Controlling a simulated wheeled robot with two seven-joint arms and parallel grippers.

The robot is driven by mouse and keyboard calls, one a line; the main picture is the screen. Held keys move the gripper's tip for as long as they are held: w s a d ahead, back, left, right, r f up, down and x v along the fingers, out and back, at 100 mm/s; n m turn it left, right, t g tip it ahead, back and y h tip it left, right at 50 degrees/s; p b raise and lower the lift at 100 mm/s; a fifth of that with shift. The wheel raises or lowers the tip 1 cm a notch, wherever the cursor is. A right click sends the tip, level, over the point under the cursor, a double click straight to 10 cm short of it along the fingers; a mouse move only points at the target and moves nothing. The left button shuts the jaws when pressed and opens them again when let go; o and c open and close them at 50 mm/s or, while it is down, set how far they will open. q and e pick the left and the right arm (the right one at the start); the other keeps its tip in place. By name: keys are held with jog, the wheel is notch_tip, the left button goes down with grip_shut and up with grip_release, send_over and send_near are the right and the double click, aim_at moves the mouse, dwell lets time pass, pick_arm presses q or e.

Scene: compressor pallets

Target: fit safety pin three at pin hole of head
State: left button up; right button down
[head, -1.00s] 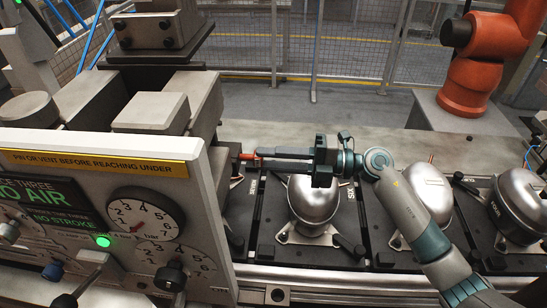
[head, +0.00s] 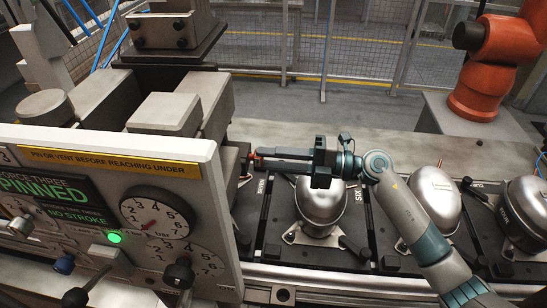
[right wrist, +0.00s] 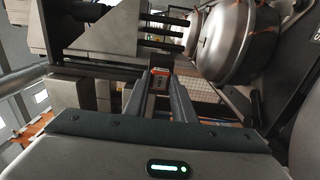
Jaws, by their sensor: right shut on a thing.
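The safety pin (head: 253,158) shows as a small red piece against the right side of the grey press head (head: 214,100). Its far end is hidden there, and the pin hole cannot be seen. My right gripper (head: 262,158) reaches in from the right, level, and is shut on the pin. In the right wrist view the pin's orange-red block (right wrist: 160,73) sits between the fingertips (right wrist: 161,84). The panel display (head: 45,190) reads PINNED in green, with NO STROKE below it. My left gripper is not in view.
A silver compressor (head: 320,203) stands on a dark pallet below my right gripper, with more compressors to the right. The gauge panel (head: 205,165) fills the left front. An orange robot arm (head: 490,70) stands at the back right, near a mesh fence (head: 360,45).

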jog(key=shift+w+a, duration=0.1)
jog(key=shift+a, duration=0.4)
jog(key=c, duration=1.4)
grip_release()
jog(key=shift+d, duration=0.15)
jog(key=shift+d+f+b, duration=0.15)
jog(key=shift+d+b, duration=0.2)
jog(key=shift+d, duration=0.2)
jog(key=s+d+b, duration=0.2)
jog(key=d+b, duration=0.3)
jog(key=d, duration=0.5)
jog(key=shift+s+d, duration=0.2)
jog(key=shift+d, duration=0.05)
